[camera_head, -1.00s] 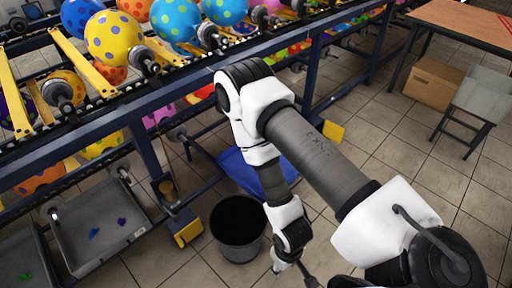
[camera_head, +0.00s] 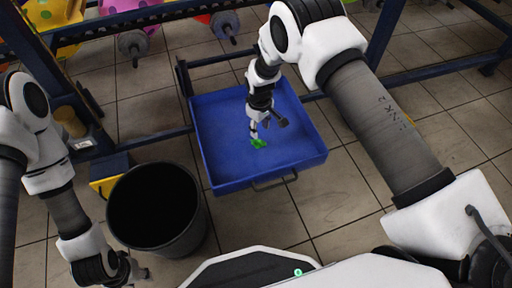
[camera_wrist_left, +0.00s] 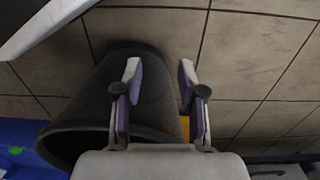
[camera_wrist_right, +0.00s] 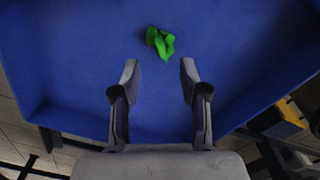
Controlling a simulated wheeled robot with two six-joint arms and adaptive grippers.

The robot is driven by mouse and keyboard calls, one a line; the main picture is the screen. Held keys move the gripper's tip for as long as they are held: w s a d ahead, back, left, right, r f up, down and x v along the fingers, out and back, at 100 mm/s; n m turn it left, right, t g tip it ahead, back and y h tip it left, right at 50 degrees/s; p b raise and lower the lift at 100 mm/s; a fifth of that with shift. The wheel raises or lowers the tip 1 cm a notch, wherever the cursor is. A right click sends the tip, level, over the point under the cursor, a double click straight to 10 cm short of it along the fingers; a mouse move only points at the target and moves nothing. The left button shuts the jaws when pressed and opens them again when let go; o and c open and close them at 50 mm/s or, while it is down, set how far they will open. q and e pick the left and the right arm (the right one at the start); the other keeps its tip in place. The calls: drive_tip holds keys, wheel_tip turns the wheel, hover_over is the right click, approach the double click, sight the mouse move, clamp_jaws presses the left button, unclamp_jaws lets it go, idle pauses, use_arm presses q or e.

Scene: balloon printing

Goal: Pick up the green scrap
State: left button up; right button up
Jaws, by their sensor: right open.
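The green scrap (camera_head: 258,143) lies on the floor of the blue tray (camera_head: 222,150). It is a small, crumpled bright green piece. In the right wrist view the scrap (camera_wrist_right: 160,42) lies just beyond my open fingertips, roughly centred between them. My right gripper (camera_wrist_right: 158,75) is open and empty, over the blue tray. In the head view my right gripper (camera_head: 256,132) is right by the scrap. My left gripper (camera_wrist_left: 160,75) is open and empty, near the black bin (camera_wrist_left: 75,95). In the head view my left gripper (camera_head: 140,274) is at the lower left.
The black bin (camera_head: 155,210) stands on the tiled floor left of the tray, its inside dark. A blue rack frame (camera_head: 395,75) runs behind the tray, with balloons above. Tiled floor (camera_head: 335,200) is clear at the right front of the tray.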

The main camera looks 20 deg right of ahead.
sight(259, 140)
wheel_tip(259, 140, down, 7)
drive_tip(key=b, duration=0.4)
drive_tip(key=shift+w+a+f, duration=0.1)
drive_tip(key=shift+w+f, duration=0.05)
drive_tip(key=shift+r, duration=0.2)
drive_tip(key=c, duration=0.8)
